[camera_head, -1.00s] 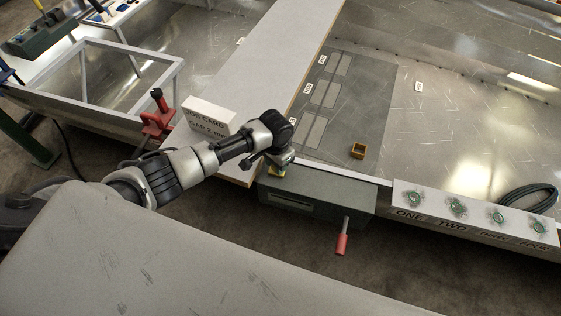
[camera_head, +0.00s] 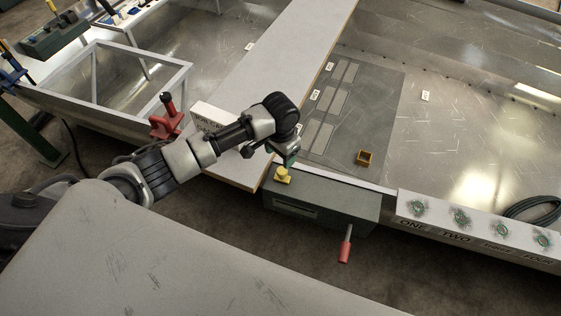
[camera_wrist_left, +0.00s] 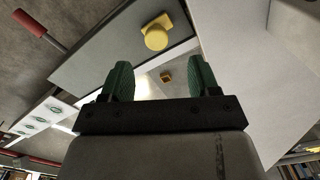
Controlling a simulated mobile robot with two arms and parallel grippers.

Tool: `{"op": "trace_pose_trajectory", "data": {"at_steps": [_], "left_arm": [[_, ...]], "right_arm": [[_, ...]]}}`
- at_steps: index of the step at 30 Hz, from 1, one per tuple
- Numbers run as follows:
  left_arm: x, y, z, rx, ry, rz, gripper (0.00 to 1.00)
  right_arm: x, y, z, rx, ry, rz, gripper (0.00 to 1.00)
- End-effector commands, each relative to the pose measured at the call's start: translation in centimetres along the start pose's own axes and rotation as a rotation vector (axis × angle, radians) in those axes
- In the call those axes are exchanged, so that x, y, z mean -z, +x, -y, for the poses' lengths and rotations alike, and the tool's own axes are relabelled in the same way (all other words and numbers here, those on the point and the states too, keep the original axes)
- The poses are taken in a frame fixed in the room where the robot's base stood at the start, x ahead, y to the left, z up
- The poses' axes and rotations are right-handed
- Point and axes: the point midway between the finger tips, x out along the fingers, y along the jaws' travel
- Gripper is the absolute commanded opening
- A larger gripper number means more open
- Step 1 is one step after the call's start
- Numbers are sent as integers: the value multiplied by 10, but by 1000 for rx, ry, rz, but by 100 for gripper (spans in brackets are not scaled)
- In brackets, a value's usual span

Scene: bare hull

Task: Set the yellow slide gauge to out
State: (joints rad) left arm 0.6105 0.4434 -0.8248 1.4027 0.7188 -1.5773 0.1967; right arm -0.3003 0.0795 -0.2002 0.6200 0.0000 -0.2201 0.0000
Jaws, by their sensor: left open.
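The yellow slide gauge knob (camera_head: 283,175) stands on the left end of the top of a dark grey-green box (camera_head: 325,203) at the hull's near edge. In the left wrist view the yellow knob (camera_wrist_left: 157,34) shows beyond the fingertips, on the box face. My left gripper (camera_head: 284,157) is just above and behind the knob, apart from it. In the left wrist view its two green fingers (camera_wrist_left: 160,80) are spread with nothing between them. Any out marking is too small to read. My right gripper is not in view.
A red-handled lever (camera_head: 345,248) sticks out from the box front. A brown-yellow square block (camera_head: 366,157) lies on the grey mat. A numbered panel (camera_head: 480,228) is at right.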

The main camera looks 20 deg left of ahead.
Motion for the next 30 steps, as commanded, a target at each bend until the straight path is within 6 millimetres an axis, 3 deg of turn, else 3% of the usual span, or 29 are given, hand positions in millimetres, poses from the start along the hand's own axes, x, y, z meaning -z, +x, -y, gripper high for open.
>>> {"op": "trace_pose_trajectory", "data": {"at_steps": [3, 7, 24, 27, 30], "left_arm": [[0, -18, 0, 0, 1, -2, 61], [0, -26, 0, 0, 1, 0, 61], [-1, -28, -1, -1, 1, 0, 61], [-7, -22, -13, -16, 18, -10, 61], [-22, -12, -43, -51, 52, -45, 61]], "right_arm": [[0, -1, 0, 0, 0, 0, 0], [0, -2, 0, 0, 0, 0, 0], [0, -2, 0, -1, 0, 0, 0], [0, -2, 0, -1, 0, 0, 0], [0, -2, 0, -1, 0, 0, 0]]}}
